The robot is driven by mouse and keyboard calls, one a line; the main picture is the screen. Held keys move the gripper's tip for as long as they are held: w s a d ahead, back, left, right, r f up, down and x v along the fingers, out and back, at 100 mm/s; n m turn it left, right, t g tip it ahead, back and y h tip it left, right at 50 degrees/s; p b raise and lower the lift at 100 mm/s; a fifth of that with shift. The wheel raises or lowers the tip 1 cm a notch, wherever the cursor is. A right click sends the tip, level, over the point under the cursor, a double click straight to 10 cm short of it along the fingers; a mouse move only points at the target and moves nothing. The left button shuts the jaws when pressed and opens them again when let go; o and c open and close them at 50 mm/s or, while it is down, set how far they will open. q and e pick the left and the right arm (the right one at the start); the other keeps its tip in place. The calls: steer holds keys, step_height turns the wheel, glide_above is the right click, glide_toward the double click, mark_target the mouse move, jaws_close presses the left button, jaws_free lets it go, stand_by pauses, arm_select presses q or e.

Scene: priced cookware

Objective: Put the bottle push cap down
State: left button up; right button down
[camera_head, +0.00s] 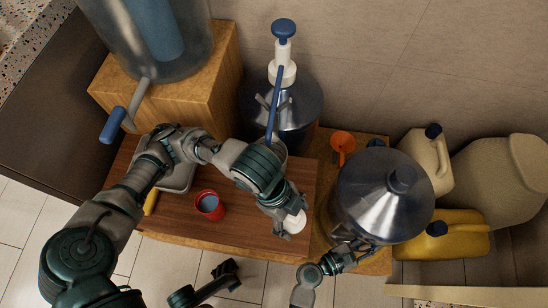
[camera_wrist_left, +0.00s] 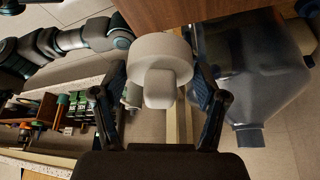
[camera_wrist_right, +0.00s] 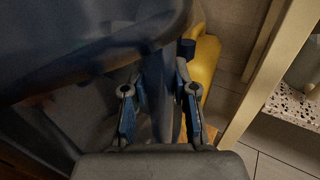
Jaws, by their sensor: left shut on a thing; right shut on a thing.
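A round white cap (camera_head: 294,222) is held in my left gripper (camera_head: 284,208), above the front right of the wooden table. In the left wrist view the cap (camera_wrist_left: 162,52) sits between the two fingers, with a narrower knob on the near side. My right gripper (camera_head: 345,254) is at the lower left side of a large grey see-through bottle (camera_head: 384,195). In the right wrist view my right gripper (camera_wrist_right: 158,95) is closed on a narrow, dark blue-grey upright part of this bottle, apparently its handle. Its far side is hidden.
A bottle with a white-and-blue pump (camera_head: 283,45) stands at the back. Beige and yellow jugs (camera_head: 455,245) stand at the right.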

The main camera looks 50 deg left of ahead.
arm_select(q)
step_height(320, 180, down, 10)
stand_by(0.5)
steer(key=o, duration=1.4)
steer(key=shift+f, duration=0.1)
steer(key=v, duration=0.7)
steer(key=shift+a+r, duration=0.1)
steer(key=shift+r, duration=0.25)
arm_select(e)
steer(key=c, duration=0.8)
jaws_free()
steer(key=shift+c, duration=0.2)
